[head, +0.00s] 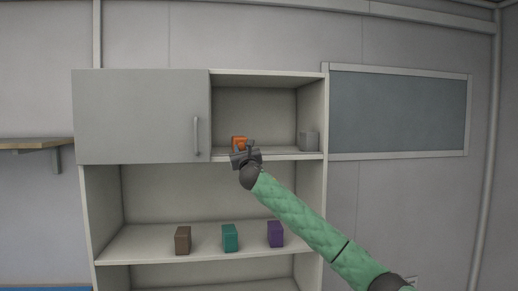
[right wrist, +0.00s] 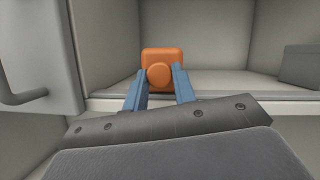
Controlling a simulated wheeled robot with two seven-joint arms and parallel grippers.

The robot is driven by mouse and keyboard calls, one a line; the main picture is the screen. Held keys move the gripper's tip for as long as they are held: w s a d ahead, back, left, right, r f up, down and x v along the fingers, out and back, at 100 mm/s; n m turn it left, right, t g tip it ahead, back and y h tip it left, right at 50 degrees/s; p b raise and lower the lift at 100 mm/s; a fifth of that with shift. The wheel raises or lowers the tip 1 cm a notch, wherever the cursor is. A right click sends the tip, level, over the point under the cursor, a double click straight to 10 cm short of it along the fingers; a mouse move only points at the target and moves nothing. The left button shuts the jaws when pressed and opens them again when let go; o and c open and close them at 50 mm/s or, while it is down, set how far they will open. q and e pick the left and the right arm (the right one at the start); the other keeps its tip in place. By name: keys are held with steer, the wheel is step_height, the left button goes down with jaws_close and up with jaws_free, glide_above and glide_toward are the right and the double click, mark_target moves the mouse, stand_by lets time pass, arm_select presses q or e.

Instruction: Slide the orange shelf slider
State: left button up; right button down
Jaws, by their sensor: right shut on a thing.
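The orange slider (head: 238,141) is on the upper right shelf of the cabinet, near the shelf's front edge and close to the grey door. In the right wrist view it is an orange block with a round knob (right wrist: 160,75) facing me. My right gripper (head: 244,149) reaches up to it from the lower right. Its two blue fingers (right wrist: 160,85) are on either side of the knob, shut on the slider. The gripper hides part of the slider in the head view. My left gripper is not in view.
A grey door (head: 140,115) with a vertical handle covers the upper left. A grey block (head: 309,140) stands at the shelf's right end. Brown (head: 183,240), teal (head: 230,238) and purple (head: 275,233) blocks stand on the shelf below. The shelf between slider and grey block is clear.

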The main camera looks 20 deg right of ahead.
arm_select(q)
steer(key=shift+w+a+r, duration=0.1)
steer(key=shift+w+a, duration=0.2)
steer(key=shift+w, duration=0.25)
arm_select(e)
steer(key=shift+w+a, duration=0.25)
steer(key=shift+a, duration=0.75)
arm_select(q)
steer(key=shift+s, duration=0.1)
arm_select(e)
steer(key=c, duration=1.4)
jaws_free()
steer(key=shift+o, duration=1.4)
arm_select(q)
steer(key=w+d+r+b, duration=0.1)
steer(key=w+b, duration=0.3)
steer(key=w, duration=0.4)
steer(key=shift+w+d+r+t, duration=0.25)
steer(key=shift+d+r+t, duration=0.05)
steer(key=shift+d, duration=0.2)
arm_select(e)
steer(key=v, duration=0.7)
steer(key=shift+s+f, duration=0.15)
steer(key=shift+s, duration=0.15)
